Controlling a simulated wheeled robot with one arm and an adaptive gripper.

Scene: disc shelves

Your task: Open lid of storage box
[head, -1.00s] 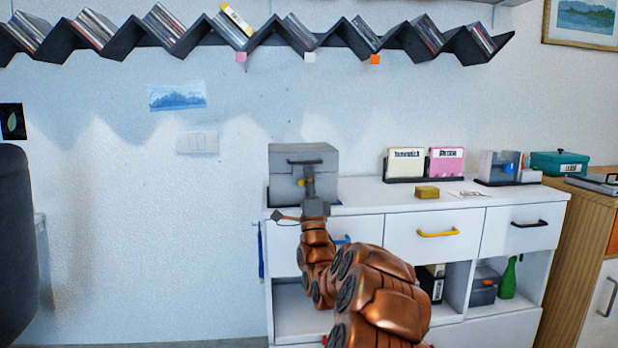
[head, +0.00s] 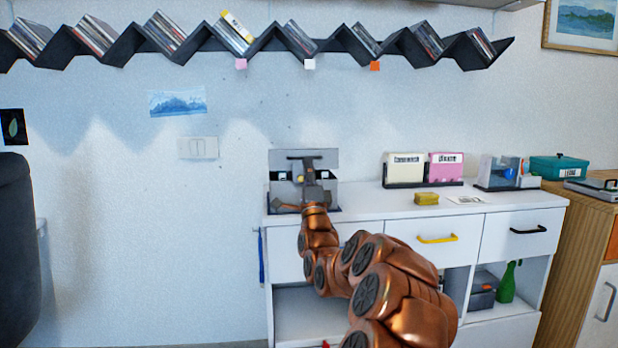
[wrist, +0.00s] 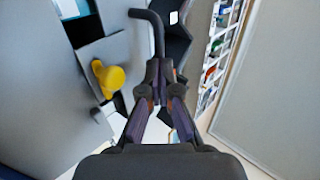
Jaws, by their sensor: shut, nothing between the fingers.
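The grey storage box (head: 328,194) stands on the left end of the white counter. Its lid (head: 327,158) is tilted up, with a gap below it where some of the inside shows. The dark lid handle (head: 293,157) is at the lid's upper middle. My gripper (head: 308,166) is in front of the box, at the lid and handle. In the wrist view my gripper (wrist: 158,68) has its fingertips together, right by the end of the handle (wrist: 154,24); I cannot tell whether they touch. A yellow knob (wrist: 108,78) is left of the fingers. My gripper hides part of the box front.
A zigzag disc shelf (head: 270,42) runs along the wall above. The counter between the box and card holder is clear.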

